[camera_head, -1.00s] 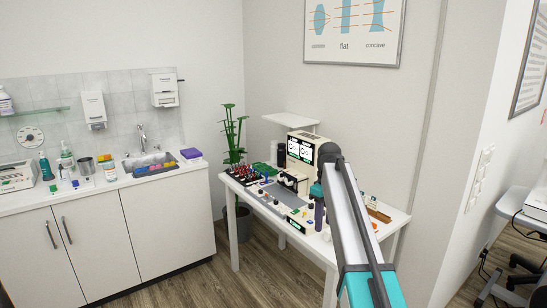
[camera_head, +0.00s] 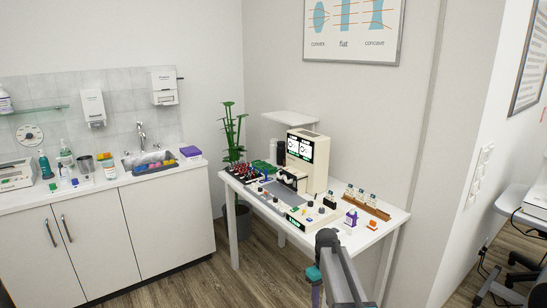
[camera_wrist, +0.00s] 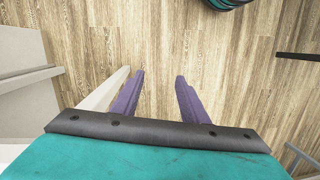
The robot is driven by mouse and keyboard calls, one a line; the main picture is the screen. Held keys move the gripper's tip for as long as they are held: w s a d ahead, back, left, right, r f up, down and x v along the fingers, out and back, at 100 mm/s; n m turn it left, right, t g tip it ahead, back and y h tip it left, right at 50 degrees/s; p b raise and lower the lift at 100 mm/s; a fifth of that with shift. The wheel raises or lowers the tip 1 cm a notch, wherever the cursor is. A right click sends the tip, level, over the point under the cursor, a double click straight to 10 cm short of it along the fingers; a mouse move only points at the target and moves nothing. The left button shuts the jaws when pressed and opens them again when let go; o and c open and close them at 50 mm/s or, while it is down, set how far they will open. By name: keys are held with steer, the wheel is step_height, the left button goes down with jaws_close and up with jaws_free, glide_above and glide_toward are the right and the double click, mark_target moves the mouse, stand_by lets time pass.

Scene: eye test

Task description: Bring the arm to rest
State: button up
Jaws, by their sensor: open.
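My gripper (camera_wrist: 158,78) is open and empty in the wrist view, its two purple fingers apart over bare wooden floor. In the head view my arm is at the bottom, right of the middle, in front of the white table (camera_head: 238,226). There only a little teal and purple of my gripper (camera_head: 315,290) shows beside the arm, and the fingertips cannot be made out.
The table holds a cream machine with a screen (camera_head: 307,160), a purple item (camera_head: 351,217) and a brown rack (camera_head: 367,205). A sink counter (camera_head: 110,190) stands at left. A dark round object (camera_wrist: 228,3) is at the wrist view's top edge. Floor between is clear.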

steer(key=s+f+m+g, duration=0.1)
steer(key=s+f+m, duration=0.1)
steer(key=s+f, duration=0.7)
steer(key=s+f+m+g, duration=0.1)
steer(key=s+f, duration=0.8)
steer(key=s, duration=1)
steer(key=s+f+m+g, duration=0.1)
steer(key=s+f+m, duration=0.1)
steer(key=s+f, duration=0.7)
steer(key=s, duration=0.6)
steer(key=shift+a+f+m+g, duration=0.2)
steer(key=shift+f+m+g, duration=0.1)
steer(key=shift+m, duration=0.1)
steer(key=shift+w, duration=0.1)
